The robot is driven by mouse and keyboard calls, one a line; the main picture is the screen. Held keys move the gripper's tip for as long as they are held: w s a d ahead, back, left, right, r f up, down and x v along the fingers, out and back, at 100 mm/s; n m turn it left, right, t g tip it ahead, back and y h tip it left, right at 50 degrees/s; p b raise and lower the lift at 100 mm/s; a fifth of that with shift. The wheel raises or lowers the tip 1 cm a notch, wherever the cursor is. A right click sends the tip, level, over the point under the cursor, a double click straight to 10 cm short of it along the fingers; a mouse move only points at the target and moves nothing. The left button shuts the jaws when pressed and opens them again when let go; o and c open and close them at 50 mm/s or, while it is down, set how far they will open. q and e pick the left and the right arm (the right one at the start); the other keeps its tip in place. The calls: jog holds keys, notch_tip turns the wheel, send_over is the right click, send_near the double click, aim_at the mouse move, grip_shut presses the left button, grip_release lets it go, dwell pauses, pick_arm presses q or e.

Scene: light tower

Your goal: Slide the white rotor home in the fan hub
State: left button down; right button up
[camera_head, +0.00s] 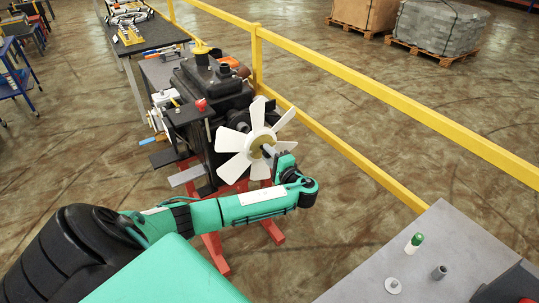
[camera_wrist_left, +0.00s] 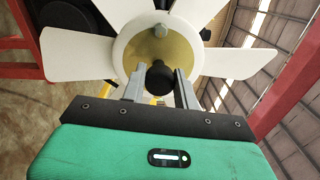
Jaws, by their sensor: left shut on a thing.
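The white rotor (camera_head: 231,140) is a several-bladed fan with a yellowish centre, in front of the black engine (camera_head: 222,92). My left gripper (camera_head: 268,151) is at the rotor's centre, its grey fingers pointing at the engine. In the left wrist view the rotor (camera_wrist_left: 80,54) fills the upper part. There, the left gripper (camera_wrist_left: 159,82) has its fingers either side of a dark round knob (camera_wrist_left: 159,77) at the rotor's middle, and is shut on the rotor. The fan hub is hidden behind the rotor, so I cannot tell whether they touch. My right gripper is not in view.
The engine stands on a red frame (camera_head: 213,247). A yellow rail (camera_head: 340,148) runs close behind it to the right. A grey table (camera_head: 440,255) at lower right holds a green-topped peg (camera_head: 414,243), a washer (camera_head: 393,285) and a grey cylinder (camera_head: 439,271).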

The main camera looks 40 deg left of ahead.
aim_at(261, 147)
pick_arm(q)
jog(key=shift+a, duration=0.55)
jog(key=shift+b+x, duration=0.5)
jog(key=shift+x, duration=0.9)
jog(key=shift+w+a, duration=0.2)
jog(key=shift+a, duration=0.25)
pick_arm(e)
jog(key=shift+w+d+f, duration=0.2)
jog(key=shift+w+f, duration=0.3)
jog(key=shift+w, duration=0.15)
pick_arm(q)
jog(key=shift+r, duration=0.1)
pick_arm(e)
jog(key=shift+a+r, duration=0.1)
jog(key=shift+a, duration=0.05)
pick_arm(q)
jog(key=shift+b+x, duration=0.6)
jog(key=shift+x, duration=1.05)
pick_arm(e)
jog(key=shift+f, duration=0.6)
